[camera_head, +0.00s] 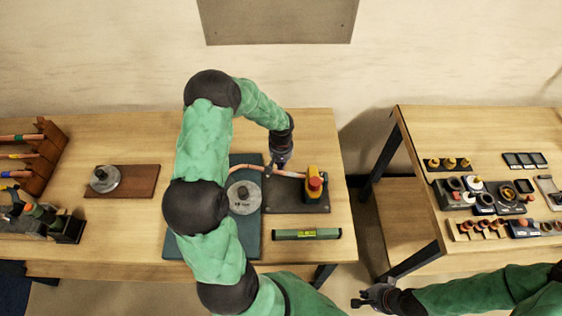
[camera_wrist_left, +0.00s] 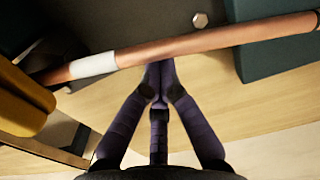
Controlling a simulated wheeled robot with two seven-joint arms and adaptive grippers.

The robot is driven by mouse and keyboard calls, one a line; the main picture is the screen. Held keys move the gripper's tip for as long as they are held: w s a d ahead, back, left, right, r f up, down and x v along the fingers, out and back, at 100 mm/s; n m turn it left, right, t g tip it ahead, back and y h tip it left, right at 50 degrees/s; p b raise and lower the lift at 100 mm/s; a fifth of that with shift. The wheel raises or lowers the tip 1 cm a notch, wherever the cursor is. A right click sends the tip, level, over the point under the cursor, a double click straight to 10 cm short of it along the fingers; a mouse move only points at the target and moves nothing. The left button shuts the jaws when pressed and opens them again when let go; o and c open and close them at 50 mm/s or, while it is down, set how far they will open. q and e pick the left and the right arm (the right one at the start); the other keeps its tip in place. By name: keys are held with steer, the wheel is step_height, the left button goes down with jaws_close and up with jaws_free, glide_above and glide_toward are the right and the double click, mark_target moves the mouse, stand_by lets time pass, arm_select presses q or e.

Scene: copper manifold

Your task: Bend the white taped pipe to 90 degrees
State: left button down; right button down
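The copper pipe (camera_head: 250,167) runs from beside the round grey die (camera_head: 243,197) to the yellow and red clamp block (camera_head: 314,185) on a dark plate. In the left wrist view the pipe (camera_wrist_left: 200,42) crosses the top, with its white tape band (camera_wrist_left: 93,66) left of my fingertips. It looks nearly straight there, and its far left part is hidden by the yellow block (camera_wrist_left: 22,100). My left gripper (camera_wrist_left: 158,72) has its fingertips together at the pipe's lower edge, not visibly around it. My right gripper (camera_head: 365,296) is empty, away from the pipe, its fingers apart.
A green level (camera_head: 307,234) lies in front of the plate. A wooden board (camera_head: 135,182) with a metal disc and a rack (camera_head: 47,155) of pipes stand left. A second table (camera_head: 480,130) with fittings stands right, across a gap. My left arm hides part of the bench.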

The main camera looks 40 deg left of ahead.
mark_target(283, 173)
arm_select(q)
steer(key=shift+s+d+b, duration=0.95)
steer(key=shift+s+b, duration=0.1)
steer(key=shift+s, duration=0.1)
steer(key=shift+s+d, duration=0.45)
steer(key=shift+s, duration=0.05)
steer(key=shift+a, duration=0.1)
